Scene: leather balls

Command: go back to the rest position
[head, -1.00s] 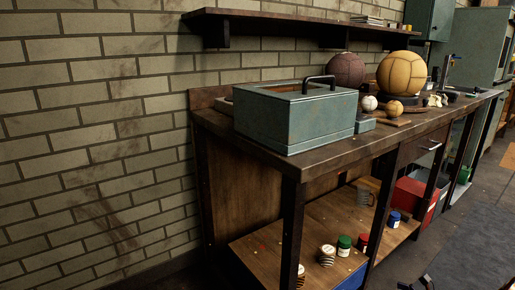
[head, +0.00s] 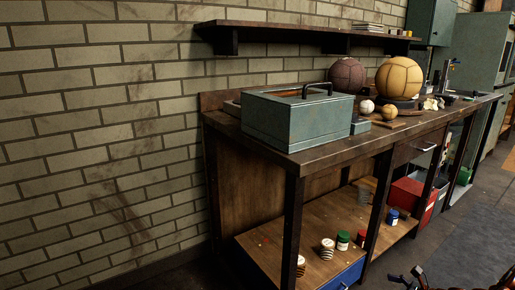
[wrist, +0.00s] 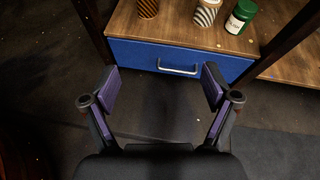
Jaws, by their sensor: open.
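My gripper (wrist: 160,90) is open and empty in the wrist view, its two purple-padded fingers spread wide over the dark floor. It faces the blue drawer (wrist: 180,58) with a metal handle, under the bench's lower shelf, and appears apart from it. In the head view, part of my gripper (head: 415,275) shows at the bottom edge, right of the bench's lower shelf. The rest of my arm is out of the picture there.
The wooden workbench (head: 330,156) holds a teal metal box (head: 290,125), a brown ball (head: 347,75) and a yellow ball (head: 399,78). Jars, including a green-topped one (head: 343,238), stand on the lower shelf. A red box (head: 410,197) stands farther back. Floor to the right is clear.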

